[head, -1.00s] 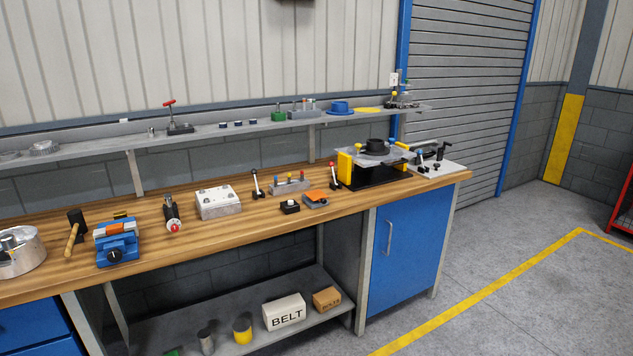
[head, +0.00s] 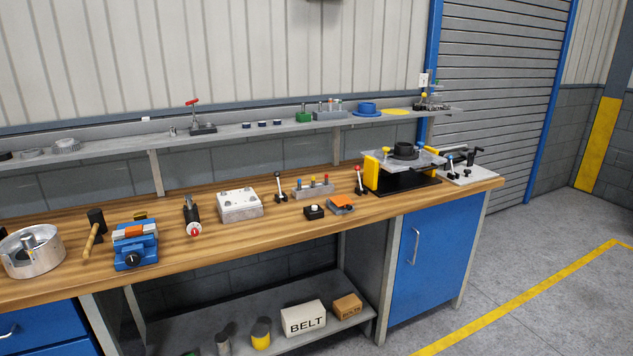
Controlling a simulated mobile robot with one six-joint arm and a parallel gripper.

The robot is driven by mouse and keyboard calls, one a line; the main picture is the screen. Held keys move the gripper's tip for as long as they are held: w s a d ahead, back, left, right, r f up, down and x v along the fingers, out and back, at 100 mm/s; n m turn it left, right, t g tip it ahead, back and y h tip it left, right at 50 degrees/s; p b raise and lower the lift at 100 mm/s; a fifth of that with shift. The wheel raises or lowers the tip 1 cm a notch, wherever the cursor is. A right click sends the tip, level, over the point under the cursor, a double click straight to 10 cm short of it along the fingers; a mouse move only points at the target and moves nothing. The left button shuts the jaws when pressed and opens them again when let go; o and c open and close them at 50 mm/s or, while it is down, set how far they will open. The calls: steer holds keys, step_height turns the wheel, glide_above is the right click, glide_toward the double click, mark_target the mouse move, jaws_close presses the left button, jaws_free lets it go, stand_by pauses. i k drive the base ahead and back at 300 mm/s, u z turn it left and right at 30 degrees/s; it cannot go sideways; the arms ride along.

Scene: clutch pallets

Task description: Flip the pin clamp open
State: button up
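No part of my gripper shows in the head view. I cannot tell for sure which thing is the pin clamp. A pale plate (head: 471,177) at the right end of the workbench carries small clamp-like parts with black handles (head: 471,158); they are too small to tell open from shut. A red-handled black clamp-like device (head: 201,122) stands on the back shelf, its red handle raised.
The wooden workbench (head: 330,217) runs across the view. A yellow-and-black fixture (head: 371,170) stands near its right end. A blue vise (head: 134,247), a mallet (head: 95,231) and a metal pot (head: 32,256) are at the left. Open floor (head: 540,275) lies at right.

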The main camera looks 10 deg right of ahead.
mark_target(276, 174)
steer(key=z, duration=0.3)
steer(key=i, duration=2)
steer(key=u, duration=0.15)
steer(key=k, duration=0.9)
steer(key=u, duration=0.2)
steer(key=i, duration=0.35)
steer(key=z, duration=0.1)
